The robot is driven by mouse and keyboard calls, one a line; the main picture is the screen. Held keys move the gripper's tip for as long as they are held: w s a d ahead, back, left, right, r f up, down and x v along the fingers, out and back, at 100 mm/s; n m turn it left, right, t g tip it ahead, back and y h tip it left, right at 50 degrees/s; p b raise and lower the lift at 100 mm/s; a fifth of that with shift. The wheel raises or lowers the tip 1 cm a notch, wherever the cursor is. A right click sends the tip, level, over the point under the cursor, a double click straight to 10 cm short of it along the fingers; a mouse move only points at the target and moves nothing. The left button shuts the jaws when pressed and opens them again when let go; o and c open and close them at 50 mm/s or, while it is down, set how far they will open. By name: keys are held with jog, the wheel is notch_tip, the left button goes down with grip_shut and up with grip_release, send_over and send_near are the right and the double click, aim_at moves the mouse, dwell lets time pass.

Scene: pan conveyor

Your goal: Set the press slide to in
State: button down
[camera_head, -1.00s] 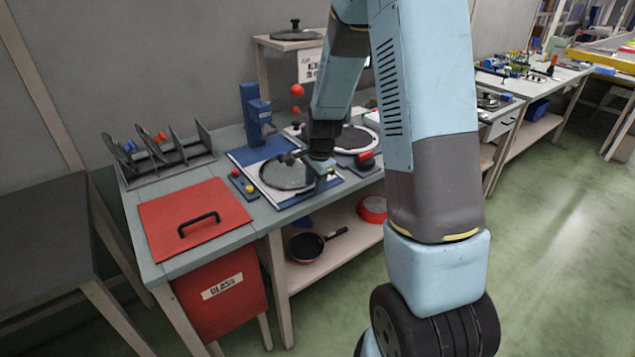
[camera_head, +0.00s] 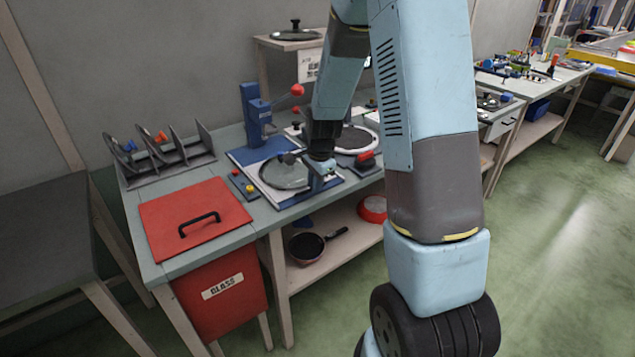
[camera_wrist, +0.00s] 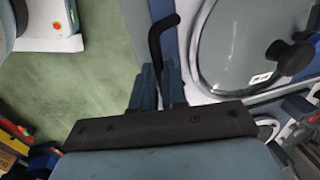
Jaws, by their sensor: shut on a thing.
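The press is a blue column (camera_head: 254,115) with a red-knobbed lever, standing at the back of the bench. Its flat slide (camera_head: 282,203) lies in front of it, with a glass lid (camera_head: 270,177) on top. In the wrist view the lid (camera_wrist: 225,50) with its dark knob is at the upper right, beside the slide's pale edge. A bent black handle (camera_wrist: 155,45) runs down to my gripper (camera_wrist: 158,85), whose blue fingers are shut on it. In the head view my gripper (camera_head: 323,178) is low at the slide's front right; the handle is hidden there.
A red bin cover (camera_head: 165,225) lies left of the slide. A small button box (camera_head: 243,185) sits between them. A rack (camera_head: 165,165) stands at the back left. A round plate (camera_head: 372,125) and a red-topped item (camera_head: 365,158) are close on the right.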

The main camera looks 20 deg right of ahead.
aim_at(295, 171)
jog(key=w+a, duration=0.1)
jog(key=w, duration=0.2)
jog(key=w+a, duration=0.1)
jog(key=w, duration=0.2)
jog(key=w+a, duration=0.1)
jog(key=w, duration=0.2)
jog(key=shift+w, duration=0.25)
jog(key=shift+w+a+r, duration=0.15)
jog(key=shift+w+r, duration=0.05)
jog(key=shift+w, duration=0.05)
jog(key=c, duration=1.2)
grip_release()
jog(key=shift+w+f, duration=0.1)
jog(key=shift+o, duration=0.2)
notch_tip(295, 171, up, 13)
jog(key=s, duration=0.2)
jog(key=shift+s+d+r, duration=0.2)
jog(key=shift+s+d, duration=0.05)
jog(key=shift+d, duration=0.2)
